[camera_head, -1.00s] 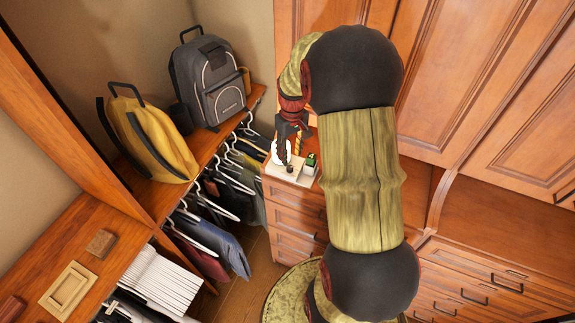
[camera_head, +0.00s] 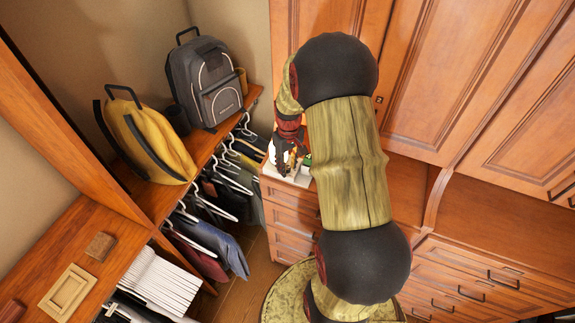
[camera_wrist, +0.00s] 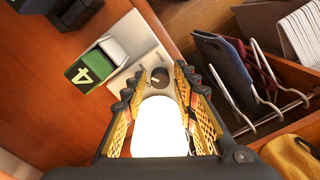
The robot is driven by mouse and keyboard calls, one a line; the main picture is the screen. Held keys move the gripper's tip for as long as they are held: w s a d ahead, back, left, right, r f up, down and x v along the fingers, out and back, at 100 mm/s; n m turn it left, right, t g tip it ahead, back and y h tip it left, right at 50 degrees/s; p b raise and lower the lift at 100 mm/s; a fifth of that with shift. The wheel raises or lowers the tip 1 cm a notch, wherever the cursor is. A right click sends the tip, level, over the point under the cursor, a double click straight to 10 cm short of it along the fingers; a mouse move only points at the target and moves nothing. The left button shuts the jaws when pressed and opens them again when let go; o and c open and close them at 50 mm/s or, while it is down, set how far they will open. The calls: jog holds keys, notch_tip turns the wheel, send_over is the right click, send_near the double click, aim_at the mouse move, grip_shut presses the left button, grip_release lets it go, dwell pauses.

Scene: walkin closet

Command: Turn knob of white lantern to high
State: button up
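The white lantern (camera_wrist: 160,128) glows brightly in the wrist view, with its pale base plate (camera_wrist: 133,55) beyond it. A dark round knob (camera_wrist: 160,77) sits on the base near printed lettering that reads "HIGH". My gripper (camera_wrist: 160,71) is open, its fingers on either side of the lantern's glowing body and its tips beside the knob. I cannot tell whether either finger touches the knob. In the head view my gripper (camera_head: 289,155) is over the lantern base (camera_head: 288,178) on the drawer unit, and the arm hides part of it.
A green and black block marked 4 (camera_wrist: 86,71) stands beside the base. Hanging clothes (camera_head: 220,235) are on the left, below a shelf with a grey backpack (camera_head: 208,85) and a yellow bag (camera_head: 150,140). Wooden cabinet doors (camera_head: 440,90) stand behind my arm.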

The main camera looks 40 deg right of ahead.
jog(key=c, duration=0.6)
grip_shut()
jog(key=shift+m, duration=0.3)
jog(key=shift+m+b, duration=0.75)
jog(key=shift+m, duration=1.75)
jog(key=o, duration=0.9)
grip_release()
jog(key=shift+r, duration=0.15)
